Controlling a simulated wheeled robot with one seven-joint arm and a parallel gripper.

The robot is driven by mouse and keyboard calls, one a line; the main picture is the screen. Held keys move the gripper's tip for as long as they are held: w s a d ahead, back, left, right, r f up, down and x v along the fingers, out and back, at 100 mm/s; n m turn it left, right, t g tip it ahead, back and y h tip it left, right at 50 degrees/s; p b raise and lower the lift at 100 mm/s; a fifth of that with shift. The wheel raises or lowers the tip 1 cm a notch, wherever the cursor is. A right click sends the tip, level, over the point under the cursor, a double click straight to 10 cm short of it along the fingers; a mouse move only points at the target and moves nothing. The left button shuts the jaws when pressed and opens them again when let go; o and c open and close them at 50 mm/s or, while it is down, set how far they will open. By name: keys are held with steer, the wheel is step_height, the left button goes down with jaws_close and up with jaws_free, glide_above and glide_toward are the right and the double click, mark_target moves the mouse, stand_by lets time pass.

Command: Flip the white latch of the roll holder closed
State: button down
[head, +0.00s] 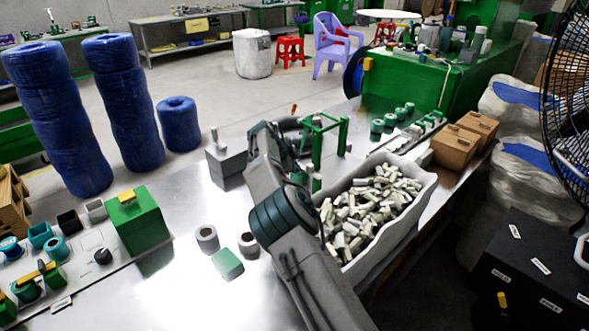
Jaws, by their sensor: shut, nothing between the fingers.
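A green upright frame (325,140) stands on the metal table just right of my arm's far end. It may be the roll holder, but I cannot tell for sure. I cannot make out a white latch; it is too small or hidden behind my arm. My gripper (299,177) is at the left side of the green frame, small, dark and partly covered by my own arm. It is shut with nothing held. I cannot tell whether it touches the frame.
A white bin (375,215) full of pale pieces stands right of my arm. Grey rolls (207,239) and a green block (228,263) lie left of it. A green box (138,220) stands farther left. Bare table lies between.

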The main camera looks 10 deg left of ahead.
steer(key=shift+w, duration=0.25)
steer(key=shift+r, duration=0.1)
stand_by(0.5)
steer(key=s+a+r+p, duration=0.1)
steer(key=a+r+p, duration=0.5)
steer(key=p, duration=0.4)
steer(key=shift+r+p, duration=0.4)
steer(key=shift+r, duration=0.5)
